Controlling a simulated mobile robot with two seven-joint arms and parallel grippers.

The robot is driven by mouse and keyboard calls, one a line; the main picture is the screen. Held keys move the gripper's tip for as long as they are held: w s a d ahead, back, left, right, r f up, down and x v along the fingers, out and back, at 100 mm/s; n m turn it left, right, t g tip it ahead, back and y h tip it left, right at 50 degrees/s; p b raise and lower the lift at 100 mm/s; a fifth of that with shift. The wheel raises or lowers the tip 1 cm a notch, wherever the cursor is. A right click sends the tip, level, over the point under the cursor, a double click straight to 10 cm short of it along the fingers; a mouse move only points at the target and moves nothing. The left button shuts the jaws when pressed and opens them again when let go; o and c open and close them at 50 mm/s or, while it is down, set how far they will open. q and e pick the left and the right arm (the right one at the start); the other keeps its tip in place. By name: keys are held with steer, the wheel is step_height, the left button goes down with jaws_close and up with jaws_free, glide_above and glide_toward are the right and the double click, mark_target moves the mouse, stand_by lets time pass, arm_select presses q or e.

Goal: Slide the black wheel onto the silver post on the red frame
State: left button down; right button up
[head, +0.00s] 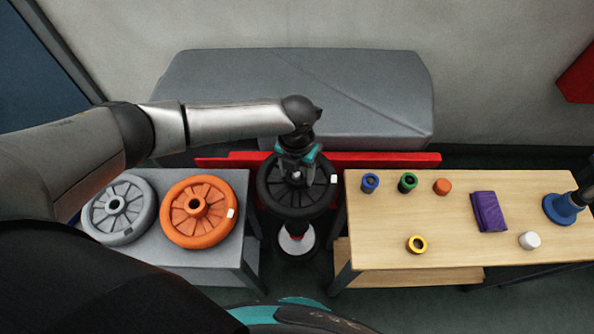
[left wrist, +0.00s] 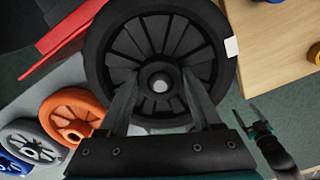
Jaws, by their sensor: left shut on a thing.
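The black wheel (head: 273,199) hangs level under my left gripper (head: 298,170), in front of the red frame (head: 380,159). In the left wrist view the wheel (left wrist: 103,45) fills the upper middle. The fingers of my left gripper (left wrist: 160,98) are shut on its hub from both sides. A round silver end (left wrist: 160,84) shows in the hub's hole; I cannot tell whether it is the silver post. My right gripper (left wrist: 252,110) shows in the left wrist view, empty, its fingers apart.
A grey table on the left holds a grey wheel (head: 118,228) and an orange wheel (head: 182,232). A wooden table (head: 430,240) on the right holds small coloured rings, a purple cloth (head: 488,211) and a blue-based object (head: 560,209). A silver disc (head: 296,243) shows low between the tables.

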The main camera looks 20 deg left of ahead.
arm_select(q)
steer(key=shift+w+f, duration=0.1)
steer(key=shift+f, duration=0.45)
stand_by(1.7)
steer(key=shift+c, duration=2)
jaws_free()
steer(key=o, duration=0.4)
steer(key=shift+f, duration=0.1)
steer(key=shift+r, duration=0.3)
steer(key=shift+r+p, duration=1.1)
steer(key=shift+p, duration=0.25)
steer(key=shift+r, duration=0.2)
